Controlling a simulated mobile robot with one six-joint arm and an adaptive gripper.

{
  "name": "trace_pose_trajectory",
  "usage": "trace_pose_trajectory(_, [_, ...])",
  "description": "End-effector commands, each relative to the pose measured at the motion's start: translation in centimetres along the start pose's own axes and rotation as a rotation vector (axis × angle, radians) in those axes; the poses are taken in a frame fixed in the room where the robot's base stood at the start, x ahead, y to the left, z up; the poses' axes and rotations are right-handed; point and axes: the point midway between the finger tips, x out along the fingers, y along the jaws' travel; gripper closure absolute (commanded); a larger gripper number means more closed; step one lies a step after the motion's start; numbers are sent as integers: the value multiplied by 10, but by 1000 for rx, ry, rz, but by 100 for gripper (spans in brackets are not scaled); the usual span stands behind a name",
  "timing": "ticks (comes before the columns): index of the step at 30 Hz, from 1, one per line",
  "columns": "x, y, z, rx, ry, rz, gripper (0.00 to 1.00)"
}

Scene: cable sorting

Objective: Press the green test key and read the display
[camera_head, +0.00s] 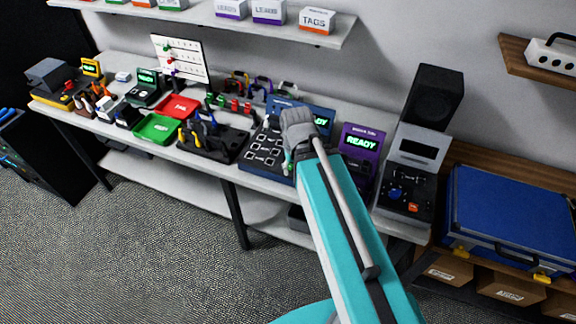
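A dark blue tester (265,158) with several pale-outlined squares on its sloping panel stands on the bench. A purple tester (362,139) just right also reads "READY".
Left along the bench (222,166) are a green tray (155,128), a red tray (180,106), a dark tool holder (222,143) and another small tester (147,88). At right stand a black speaker (434,95), a control box (408,183) and a blue case (512,212). A shelf (335,35) hangs above.

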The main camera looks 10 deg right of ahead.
Motion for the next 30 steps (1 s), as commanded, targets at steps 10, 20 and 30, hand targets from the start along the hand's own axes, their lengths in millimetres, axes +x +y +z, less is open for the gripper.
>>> trace_pose_trajectory(10, [0,0,0,0,0,0,100])
trace_pose_trajectory(20, [0,0,0,0,0,0,100])
trace_pose_trajectory(30, [0,0,0,0,0,0,100])
